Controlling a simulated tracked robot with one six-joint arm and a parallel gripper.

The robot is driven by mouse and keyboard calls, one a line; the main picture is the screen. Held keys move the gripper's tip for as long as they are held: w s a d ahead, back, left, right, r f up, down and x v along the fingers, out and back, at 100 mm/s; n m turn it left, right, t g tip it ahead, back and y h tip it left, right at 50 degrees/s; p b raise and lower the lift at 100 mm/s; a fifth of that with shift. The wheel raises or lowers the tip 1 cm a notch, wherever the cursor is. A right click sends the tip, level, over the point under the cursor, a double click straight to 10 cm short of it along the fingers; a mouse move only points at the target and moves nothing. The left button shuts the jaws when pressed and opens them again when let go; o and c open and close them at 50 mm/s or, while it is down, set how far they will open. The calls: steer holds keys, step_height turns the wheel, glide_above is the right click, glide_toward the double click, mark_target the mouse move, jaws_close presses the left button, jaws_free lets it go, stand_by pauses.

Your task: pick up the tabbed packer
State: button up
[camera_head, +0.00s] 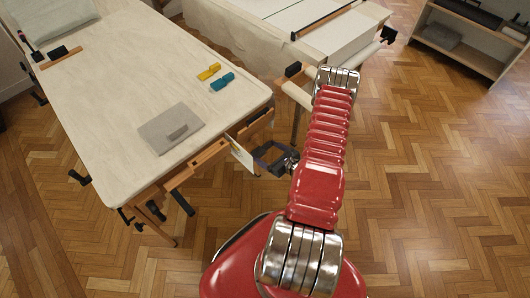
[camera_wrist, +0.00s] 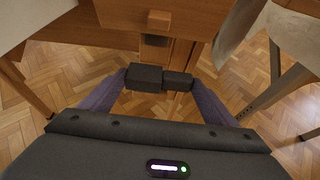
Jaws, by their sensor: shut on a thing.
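The tabbed packer (camera_wrist: 145,78) looks like a dark grey block, with a larger body at left and a smaller, lower part at right. My gripper (camera_wrist: 160,81) is shut on it across its length, with a purple-grey finger at each end. The packer is clear of the floor, in front of wooden woodwork with a knob. In the head view my gripper (camera_head: 270,158) is beside the near right edge of the workbench, below its top. The packer is too small and dark to make out clearly there.
On the cloth-covered workbench (camera_head: 120,80) lie a yellow block (camera_head: 208,72), a teal block (camera_head: 222,81) and a grey flat piece (camera_head: 170,128). A pale panel (camera_head: 241,155) is close by my gripper. The wooden knob (camera_wrist: 158,19) is ahead. Parquet floor is open at right.

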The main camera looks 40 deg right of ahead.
mark_target(267, 143)
step_height(267, 143, up, 7)
steer(key=s, duration=2)
steer(key=shift+d+f, duration=0.2)
steer(key=shift+d, duration=0.1)
